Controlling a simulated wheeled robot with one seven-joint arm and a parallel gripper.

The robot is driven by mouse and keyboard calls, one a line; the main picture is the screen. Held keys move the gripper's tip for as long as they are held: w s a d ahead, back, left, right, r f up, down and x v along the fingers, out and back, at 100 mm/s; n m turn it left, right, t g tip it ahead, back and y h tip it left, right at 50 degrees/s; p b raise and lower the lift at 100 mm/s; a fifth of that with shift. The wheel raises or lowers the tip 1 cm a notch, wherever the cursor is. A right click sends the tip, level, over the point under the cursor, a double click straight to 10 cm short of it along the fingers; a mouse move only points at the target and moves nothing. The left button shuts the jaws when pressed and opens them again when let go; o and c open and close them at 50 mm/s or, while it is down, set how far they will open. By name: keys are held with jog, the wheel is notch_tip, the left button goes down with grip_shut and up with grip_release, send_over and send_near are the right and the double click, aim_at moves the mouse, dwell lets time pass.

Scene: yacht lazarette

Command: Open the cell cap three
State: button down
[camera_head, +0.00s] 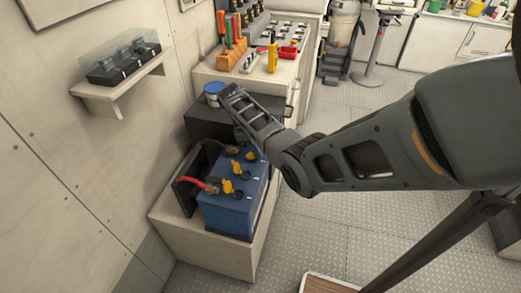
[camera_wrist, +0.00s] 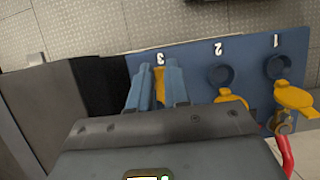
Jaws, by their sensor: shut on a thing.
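The blue battery (camera_head: 225,215) stands on a pale bench, and its top fills much of the wrist view (camera_wrist: 205,52). My gripper (camera_wrist: 157,74) is closed on the yellow cell cap three (camera_wrist: 160,86), beside the number 3. The fingers hide most of this cap, so I cannot tell how far it is tilted. Cell cap two (camera_wrist: 232,97) and cell cap one (camera_wrist: 293,97) are yellow and swung back, with dark round openings beside them. In the head view my arm crosses above the battery's far end and the fingertips are hard to make out.
A red cable (camera_head: 195,183) joins the battery's near end. A dark box (camera_head: 205,122) with a blue-and-white tub (camera_head: 213,93) stands behind it. A tool rack (camera_head: 235,50) is on the counter beyond. A wall shelf (camera_head: 118,85) is at left.

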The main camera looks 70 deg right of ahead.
aim_at(248, 155)
jog(key=w+g+b, duration=0.2)
jog(key=shift+w+a+g+b, duration=0.1)
jog(key=shift+g+b, duration=0.2)
jog(key=g+b, duration=0.1)
jog(key=b, duration=0.1)
jog(key=w+g+b, duration=0.1)
jog(key=g+b, duration=0.1)
jog(key=shift+w+r, duration=0.2)
jog(key=shift+r, duration=0.1)
jog(key=shift+a+h+b, duration=0.1)
jog(key=shift+h+b, duration=0.2)
jog(key=shift+b, duration=0.25)
jog(key=shift+w+r+g, duration=0.1)
jog(key=shift+r+g, duration=0.1)
jog(key=shift+g, duration=0.2)
jog(key=c, duration=1.1)
grip_release()
jog(key=shift+f, duration=0.1)
jog(key=shift+r, duration=0.2)
